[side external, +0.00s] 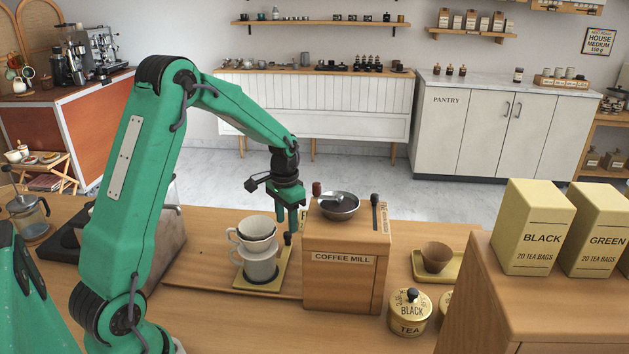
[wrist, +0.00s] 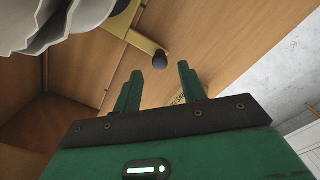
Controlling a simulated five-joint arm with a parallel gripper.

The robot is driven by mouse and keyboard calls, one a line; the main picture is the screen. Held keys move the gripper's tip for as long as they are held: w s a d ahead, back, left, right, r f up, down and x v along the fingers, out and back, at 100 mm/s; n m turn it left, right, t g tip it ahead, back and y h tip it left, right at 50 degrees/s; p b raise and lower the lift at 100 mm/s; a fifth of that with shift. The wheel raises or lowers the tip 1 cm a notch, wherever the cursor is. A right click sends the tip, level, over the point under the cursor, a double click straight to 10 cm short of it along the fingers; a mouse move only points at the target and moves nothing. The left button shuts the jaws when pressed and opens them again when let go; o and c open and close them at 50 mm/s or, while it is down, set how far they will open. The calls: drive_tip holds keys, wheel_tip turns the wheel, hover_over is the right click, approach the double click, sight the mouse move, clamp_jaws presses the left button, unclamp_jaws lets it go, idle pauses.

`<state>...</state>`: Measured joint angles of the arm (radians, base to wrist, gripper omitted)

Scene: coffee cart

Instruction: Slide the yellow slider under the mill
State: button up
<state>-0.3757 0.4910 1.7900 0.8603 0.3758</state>
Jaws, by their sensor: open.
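The yellow slider (side external: 244,283) is a flat plate lying on the wooden counter left of the mill. A handle with a black knob (wrist: 160,60) rises at its right side. A white cup (side external: 261,268) with a dripper (side external: 257,230) on top stands on the slider. The coffee mill (side external: 343,283) is a wooden box just to the right. My gripper (side external: 287,220) is open and pointing down over the knob, beside the mill. In the wrist view the knob shows between and just beyond the two fingertips (wrist: 160,69); whether they touch it I cannot tell.
A metal bowl (side external: 338,204) and a dark-knobbed lever (side external: 375,212) are on the mill's top. A paper filter (wrist: 60,15) fills the wrist view's upper left corner, close to my gripper.

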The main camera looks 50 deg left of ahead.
sight(287, 233)
drive_tip(key=shift+f, duration=2.6)
drive_tip(key=shift+c, duration=0.4)
clamp_jaws()
